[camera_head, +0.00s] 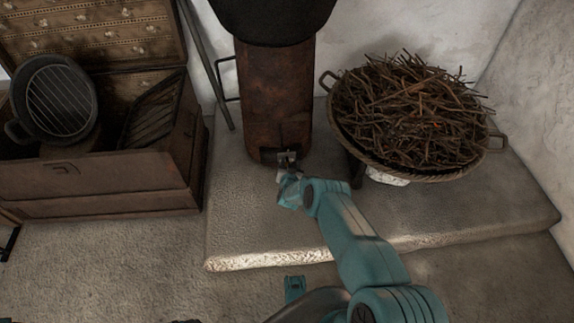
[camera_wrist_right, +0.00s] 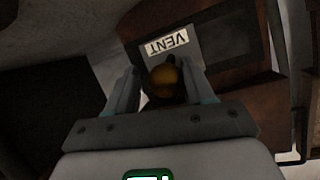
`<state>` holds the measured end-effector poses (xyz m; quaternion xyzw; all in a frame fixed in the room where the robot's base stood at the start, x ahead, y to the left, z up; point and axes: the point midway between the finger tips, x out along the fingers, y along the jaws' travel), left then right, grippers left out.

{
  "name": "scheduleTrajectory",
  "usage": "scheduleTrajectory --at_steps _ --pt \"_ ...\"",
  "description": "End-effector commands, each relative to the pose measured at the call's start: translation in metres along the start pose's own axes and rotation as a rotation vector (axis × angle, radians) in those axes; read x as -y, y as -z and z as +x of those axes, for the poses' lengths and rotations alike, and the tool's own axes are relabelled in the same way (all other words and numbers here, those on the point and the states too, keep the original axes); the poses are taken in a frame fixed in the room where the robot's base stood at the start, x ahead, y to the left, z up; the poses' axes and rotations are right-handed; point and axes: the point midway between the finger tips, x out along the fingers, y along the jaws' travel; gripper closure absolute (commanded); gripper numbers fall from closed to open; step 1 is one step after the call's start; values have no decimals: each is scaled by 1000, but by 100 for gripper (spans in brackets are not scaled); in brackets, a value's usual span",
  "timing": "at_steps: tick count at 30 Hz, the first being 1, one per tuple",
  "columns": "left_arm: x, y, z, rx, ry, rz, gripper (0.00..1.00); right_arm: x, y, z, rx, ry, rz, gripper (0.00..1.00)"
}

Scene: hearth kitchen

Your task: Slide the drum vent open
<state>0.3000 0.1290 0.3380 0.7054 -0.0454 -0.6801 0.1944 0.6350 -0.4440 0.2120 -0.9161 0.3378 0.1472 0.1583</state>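The rusty brown drum (camera_head: 278,90) stands upright on the stone hearth. Its vent is low on the front; in the right wrist view a grey vent plate (camera_wrist_right: 203,46) carries a white VENT label (camera_wrist_right: 167,43), upside down. A round brass-coloured knob (camera_wrist_right: 166,80) sits just below the label. My right gripper (camera_head: 288,158) is at the foot of the drum. In the wrist view its two fingers (camera_wrist_right: 163,78) are apart, one on each side of the knob; a narrow dark gap shows on the left side. Firm contact is not visible.
A wide basket of twigs (camera_head: 332,112) stands close to the right of the drum. A wooden chest (camera_head: 95,178) with a grill pan (camera_head: 60,98) is at the left. A dark rod (camera_head: 206,62) leans between chest and drum. The hearth slab (camera_head: 245,225) in front is clear.

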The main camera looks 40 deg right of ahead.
Motion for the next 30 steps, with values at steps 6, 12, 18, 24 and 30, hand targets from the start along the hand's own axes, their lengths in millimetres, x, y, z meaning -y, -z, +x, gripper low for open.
scheduleTrajectory --at_steps 6,12,18,24,30 --pt "0 0 0 0 0 0 24 1 1 0 -2 2 0 41" --pt "-4 -1 -9 3 0 3 24 3 4 -9 1 3 -1 41" --pt "-19 -9 -38 23 -2 22 24 4 9 -53 4 3 -3 41" --pt "-30 -12 -63 31 -3 31 24 3 6 -107 4 3 -2 41" --pt "-35 -12 -77 31 -3 30 24 2 4 -146 1 3 -1 41"
